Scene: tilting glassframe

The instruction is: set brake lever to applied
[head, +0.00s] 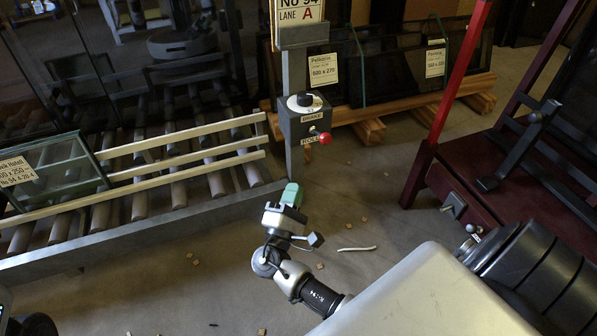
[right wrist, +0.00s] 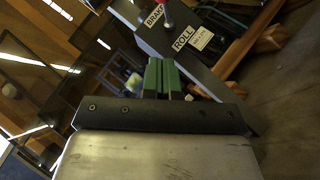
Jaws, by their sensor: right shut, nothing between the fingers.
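The brake control is a dark box (head: 303,118) on a grey post, with labels reading BRAKE and ROLL. A lever with a red ball end (head: 325,138) sticks out at its lower right, beside the ROLL label. My left gripper is out of view.
A roller conveyor (head: 140,185) with wooden rails and a glass pane (head: 55,170) lies to the left. A dark red frame (head: 470,165) stands at the right. Crated panels (head: 400,75) on timber are behind. The floor between has small scraps and a pale strip (head: 357,248).

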